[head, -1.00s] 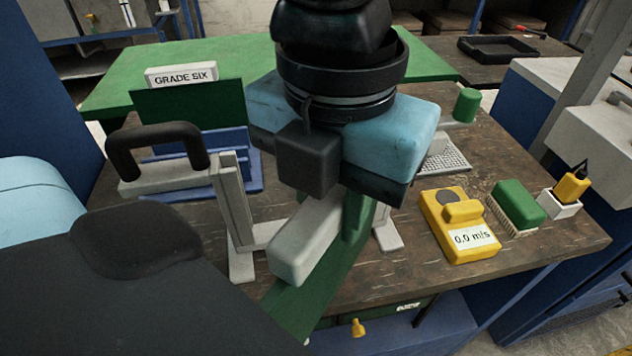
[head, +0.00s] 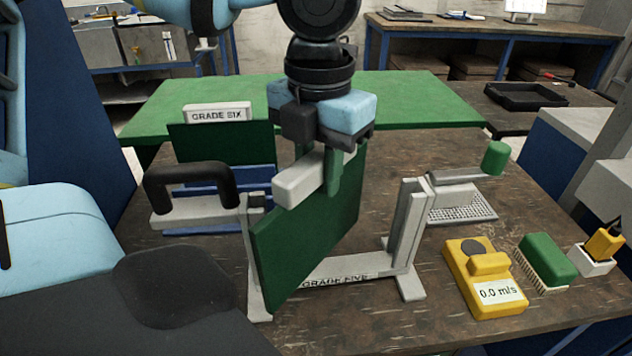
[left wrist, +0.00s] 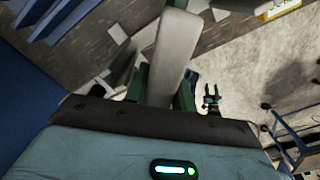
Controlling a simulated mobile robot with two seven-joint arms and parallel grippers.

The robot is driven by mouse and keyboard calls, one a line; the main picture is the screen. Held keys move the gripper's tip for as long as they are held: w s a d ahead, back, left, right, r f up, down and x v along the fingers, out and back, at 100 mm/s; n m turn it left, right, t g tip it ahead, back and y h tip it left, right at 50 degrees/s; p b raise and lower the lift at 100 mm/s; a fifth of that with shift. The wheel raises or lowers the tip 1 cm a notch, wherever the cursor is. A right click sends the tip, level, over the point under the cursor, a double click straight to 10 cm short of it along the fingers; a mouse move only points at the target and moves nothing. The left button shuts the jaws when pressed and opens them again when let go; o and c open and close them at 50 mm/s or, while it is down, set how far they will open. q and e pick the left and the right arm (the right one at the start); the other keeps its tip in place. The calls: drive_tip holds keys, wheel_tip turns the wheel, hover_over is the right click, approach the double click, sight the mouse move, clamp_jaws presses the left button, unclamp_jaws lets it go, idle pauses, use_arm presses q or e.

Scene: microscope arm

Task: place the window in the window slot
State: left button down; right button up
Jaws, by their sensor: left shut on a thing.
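The window is a dark green panel (head: 312,232) with a pale grey block handle (head: 300,180). My left gripper (head: 332,172) comes from above and is shut on this handle, which also shows between its green fingers in the left wrist view (left wrist: 175,50). The panel hangs upright, turned at an angle to the grey slot frame (head: 408,240). Its near edge covers part of the frame's left upright. The frame's bottom bar reads "GRADE FIVE". I cannot tell whether the panel touches the frame.
A black handle (head: 190,186) sticks out left of the frame, and a green knob (head: 495,158) right. Behind stands a "GRADE SIX" panel (head: 220,140) in a blue rack. A yellow meter (head: 485,278) and green brush (head: 546,262) lie on the right.

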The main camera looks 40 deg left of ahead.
use_arm(q)
drive_tip(key=shift+w+a, duration=0.15)
drive_tip(key=shift+a, duration=0.1)
drive_tip(key=f, duration=0.3)
drive_tip(key=shift+w+a, duration=0.2)
drive_tip(key=shift+a, duration=0.15)
drive_tip(key=shift+d+f, duration=0.1)
drive_tip(key=shift+f, duration=0.4)
drive_tip(key=c, duration=1.2)
unclamp_jaws()
drive_tip(key=shift+o, duration=0.2)
drive_tip(key=shift+r, duration=0.1)
wheel_tip(320, 180, up, 11)
drive_tip(key=shift+f+p, duration=0.15)
drive_tip(key=shift+p, duration=0.45)
drive_tip(key=shift+r, duration=0.75)
